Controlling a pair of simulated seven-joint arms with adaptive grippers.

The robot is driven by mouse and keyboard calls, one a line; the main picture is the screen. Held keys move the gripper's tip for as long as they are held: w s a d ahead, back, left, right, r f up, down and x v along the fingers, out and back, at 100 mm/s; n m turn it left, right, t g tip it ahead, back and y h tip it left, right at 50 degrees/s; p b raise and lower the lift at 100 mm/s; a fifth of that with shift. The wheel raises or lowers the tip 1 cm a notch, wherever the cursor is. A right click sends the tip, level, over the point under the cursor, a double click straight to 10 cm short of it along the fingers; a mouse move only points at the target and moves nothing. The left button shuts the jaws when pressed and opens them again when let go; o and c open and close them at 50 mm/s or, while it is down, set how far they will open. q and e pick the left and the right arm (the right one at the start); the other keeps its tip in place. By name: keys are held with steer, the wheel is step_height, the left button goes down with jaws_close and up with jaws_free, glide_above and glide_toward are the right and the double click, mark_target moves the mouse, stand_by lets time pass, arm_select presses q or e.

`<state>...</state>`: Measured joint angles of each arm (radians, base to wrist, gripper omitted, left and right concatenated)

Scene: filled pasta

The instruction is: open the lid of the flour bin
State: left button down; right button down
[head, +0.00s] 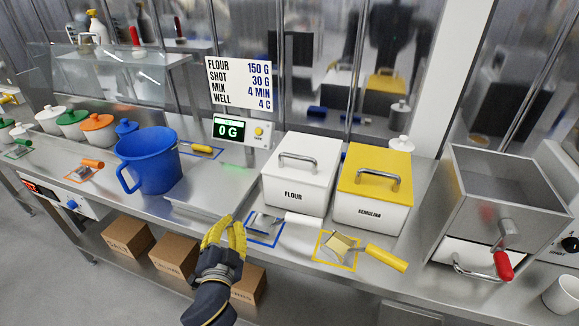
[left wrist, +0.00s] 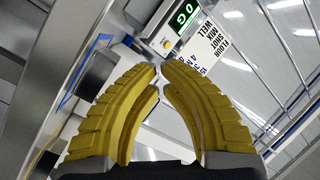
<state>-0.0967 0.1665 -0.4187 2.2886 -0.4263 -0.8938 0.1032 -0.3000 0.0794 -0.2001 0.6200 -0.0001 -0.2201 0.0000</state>
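The flour bin (head: 294,196) is a white box labelled FLOUR in the middle of the counter in the head view. Its flat white lid (head: 318,149) lies closed on top, with a metal bar handle (head: 298,158) across it. My left gripper (head: 237,220), with yellow ribbed fingers, is in front of and to the left of the bin, apart from it and over the counter's front edge. In the left wrist view its fingertips (left wrist: 161,66) come together with nothing held between them. My right gripper is not in view.
A semolina bin (head: 366,210) with a yellow lid stands just right of the flour bin. Scoops lie in blue and yellow outlines before the bins. A blue jug (head: 158,160) stands left, and a scale display (head: 228,130) behind. A steel machine (head: 480,225) stands at right.

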arm_select(q)
steer(key=d+r+m+h, duration=1.3)
steer(key=d+r+h, duration=0.5)
steer(key=d+r, duration=0.3)
steer(key=s+d+r+m+g+h, duration=0.1)
steer(key=s+d+m+g, duration=0.5)
steer(key=m+g, duration=0.45)
steer(key=s+d+r+m+g+h, duration=0.1)
steer(key=s+d+m+g, duration=0.2)
steer(key=d+m+g, duration=0.65)
steer(key=n+t+y, duration=0.2)
steer(key=t+y, duration=0.4)
steer(key=y, duration=1.2)
glide_toward(291, 173)
steer(key=shift+x, duration=3.3)
